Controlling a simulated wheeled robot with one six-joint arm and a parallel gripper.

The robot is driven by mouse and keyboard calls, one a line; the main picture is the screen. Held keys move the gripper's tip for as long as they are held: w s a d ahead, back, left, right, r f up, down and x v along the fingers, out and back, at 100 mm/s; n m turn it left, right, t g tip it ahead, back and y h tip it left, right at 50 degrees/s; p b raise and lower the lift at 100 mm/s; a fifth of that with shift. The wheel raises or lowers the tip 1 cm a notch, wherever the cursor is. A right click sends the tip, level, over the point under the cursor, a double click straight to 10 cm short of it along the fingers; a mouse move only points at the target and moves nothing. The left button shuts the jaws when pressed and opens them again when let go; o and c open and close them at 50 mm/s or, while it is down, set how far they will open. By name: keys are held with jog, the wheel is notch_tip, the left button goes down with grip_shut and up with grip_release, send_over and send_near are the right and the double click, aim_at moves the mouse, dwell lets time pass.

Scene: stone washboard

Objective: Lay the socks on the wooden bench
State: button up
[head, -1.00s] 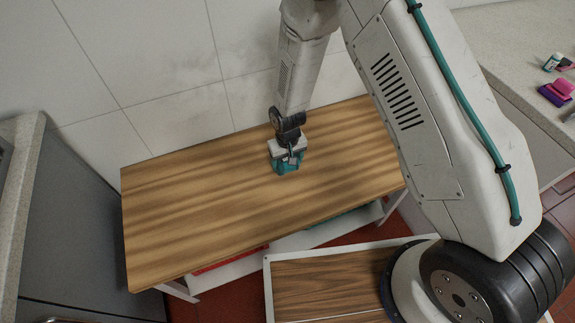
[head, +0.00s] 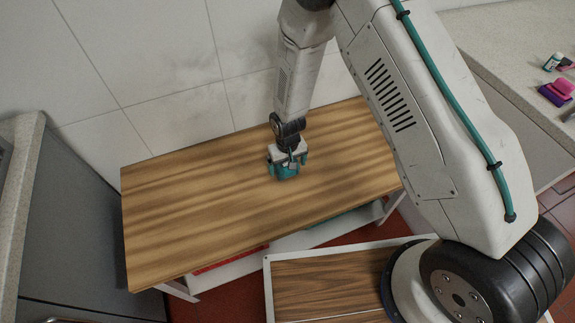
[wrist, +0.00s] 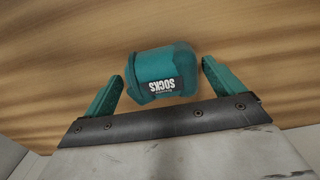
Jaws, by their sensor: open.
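The socks (wrist: 165,75) are a teal rolled bundle with a dark label reading "SOCKS". In the wrist view they lie on the wooden bench (wrist: 50,60), between and just beyond the tips of my gripper (wrist: 158,80). The fingers are spread, with a gap on each side of the bundle. In the head view my gripper (head: 287,172) is low over the middle of the wooden bench (head: 190,220). There the teal socks and teal fingers merge and are hard to tell apart.
A grey counter (head: 75,220) stands left of the bench, and a tiled wall (head: 150,60) is behind it. A counter at right holds a pink and purple item (head: 556,93) and a small bottle (head: 552,62). Red things sit under the bench. The bench's left half is clear.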

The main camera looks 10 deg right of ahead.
notch_tip(320, 180, up, 12)
jog(key=shift+f, duration=0.2)
jog(key=s+d+r, duration=0.2)
jog(key=d+r, duration=0.2)
jog(key=r, duration=0.4)
jog(key=s+d+r+m, duration=0.1)
jog(key=s+d+r, duration=0.15)
jog(key=r, duration=0.55)
jog(key=s+d+r, duration=0.1)
jog(key=d+r, duration=0.3)
jog(key=r, duration=0.4)
jog(key=s+d+r, duration=0.3)
jog(key=s+r, duration=0.1)
jog(key=s, duration=0.3)
jog(key=s+d+r+m, duration=0.1)
jog(key=s+d+r, duration=0.2)
jog(key=s, duration=0.4)
jog(key=s+d+r+m+t, duration=0.1)
jog(key=s+d+r, duration=0.2)
jog(key=s+r, duration=0.3)
jog(key=shift+s+d, duration=0.4)
jog(key=shift+s, duration=0.6)
